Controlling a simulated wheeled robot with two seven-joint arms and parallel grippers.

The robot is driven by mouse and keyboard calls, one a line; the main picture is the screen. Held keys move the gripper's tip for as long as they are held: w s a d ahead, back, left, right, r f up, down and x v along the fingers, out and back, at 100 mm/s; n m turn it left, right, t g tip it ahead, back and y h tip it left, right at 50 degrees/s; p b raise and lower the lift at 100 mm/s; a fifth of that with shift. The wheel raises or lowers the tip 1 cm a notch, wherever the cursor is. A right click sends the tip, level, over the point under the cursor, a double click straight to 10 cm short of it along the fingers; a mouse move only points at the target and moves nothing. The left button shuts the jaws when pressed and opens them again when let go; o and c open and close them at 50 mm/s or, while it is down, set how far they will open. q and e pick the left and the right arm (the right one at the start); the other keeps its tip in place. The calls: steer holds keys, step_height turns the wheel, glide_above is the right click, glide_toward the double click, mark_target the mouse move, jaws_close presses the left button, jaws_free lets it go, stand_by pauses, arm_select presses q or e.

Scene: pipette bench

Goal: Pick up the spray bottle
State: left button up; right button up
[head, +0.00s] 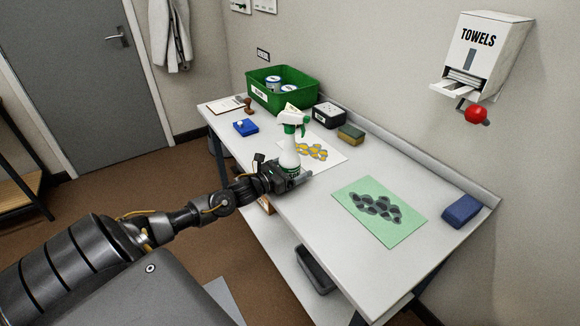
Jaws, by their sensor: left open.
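The spray bottle (289,153) is white with a green trigger head and a dark green label band. It stands upright on the white bench (310,222) near its front edge. My left gripper (296,180) is open at the bottle's lower part, reaching in from the left. The gripper covers the bottle's base, so I cannot tell whether the fingers touch it. My right gripper is not in view.
Behind the bottle lies a white sheet with yellow pieces (311,152). A green bin (262,98), black box (328,115) and sponge (351,134) stand at the back. A green mat (400,234) with dark pieces and a blue block (462,210) lie right.

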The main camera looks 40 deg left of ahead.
mark_target(293, 156)
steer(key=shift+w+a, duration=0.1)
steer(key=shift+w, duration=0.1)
arm_select(q)
steer(key=c, duration=0.4)
steer(key=shift+r, duration=0.1)
steer(key=c, duration=1.1)
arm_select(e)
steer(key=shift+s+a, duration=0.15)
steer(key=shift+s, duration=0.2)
arm_select(q)
steer(key=shift+r, duration=0.1)
steer(key=shift+r+p, duration=0.6)
steer(key=r, duration=0.1)
steer(key=p, duration=0.1)
steer(key=r, duration=0.1)
steer(key=shift+a+r+p, duration=0.25)
steer(key=shift+r+p, duration=0.1)
steer(key=shift+p, duration=0.05)
steer(key=s+a+r+p, duration=0.4)
steer(key=a+r, duration=0.4)
steer(key=a, duration=0.4)
steer(key=shift+s+a+r, duration=0.2)
steer(key=shift+s+r, duration=0.2)
steer(key=shift+s, duration=0.3)
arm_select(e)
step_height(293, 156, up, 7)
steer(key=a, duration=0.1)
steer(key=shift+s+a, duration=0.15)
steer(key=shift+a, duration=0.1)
